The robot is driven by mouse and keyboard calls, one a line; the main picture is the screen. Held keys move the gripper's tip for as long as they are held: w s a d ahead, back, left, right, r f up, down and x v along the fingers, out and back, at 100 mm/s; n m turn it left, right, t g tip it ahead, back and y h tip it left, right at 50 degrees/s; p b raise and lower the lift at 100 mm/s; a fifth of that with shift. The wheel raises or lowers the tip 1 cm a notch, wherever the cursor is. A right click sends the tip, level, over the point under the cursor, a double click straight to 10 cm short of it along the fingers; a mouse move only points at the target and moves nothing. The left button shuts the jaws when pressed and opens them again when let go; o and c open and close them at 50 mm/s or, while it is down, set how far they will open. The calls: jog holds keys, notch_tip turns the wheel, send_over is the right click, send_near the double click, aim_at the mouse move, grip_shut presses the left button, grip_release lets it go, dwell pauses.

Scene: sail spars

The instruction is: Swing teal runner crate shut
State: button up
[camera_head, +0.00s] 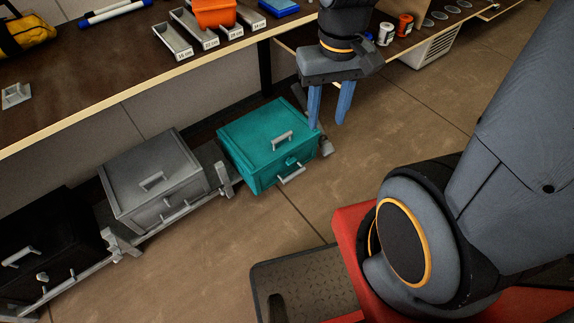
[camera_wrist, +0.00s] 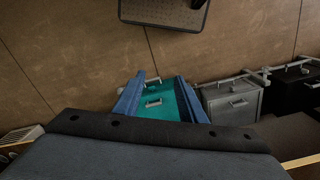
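The teal runner crate (camera_head: 262,150) stands low at the table's edge, at the right end of a row of crates. Its lid (camera_head: 268,128), with a pale bar handle, looks flat on top, and another pale handle (camera_head: 292,174) is on its front. My gripper (camera_head: 328,124) points down at the crate's right side with its two blue fingers apart and nothing between them. The left finger overlaps the crate's right edge in the picture; I cannot tell if it touches. In the wrist view the teal crate (camera_wrist: 160,112) shows between and beyond the fingers.
A grey crate (camera_head: 155,185) and a black crate (camera_head: 45,250) stand to the left along a metal rail (camera_head: 180,213). The brown floor (camera_head: 230,235) in front is clear.

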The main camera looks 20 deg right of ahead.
aim_at(318, 134)
jog(key=shift+c, duration=0.2)
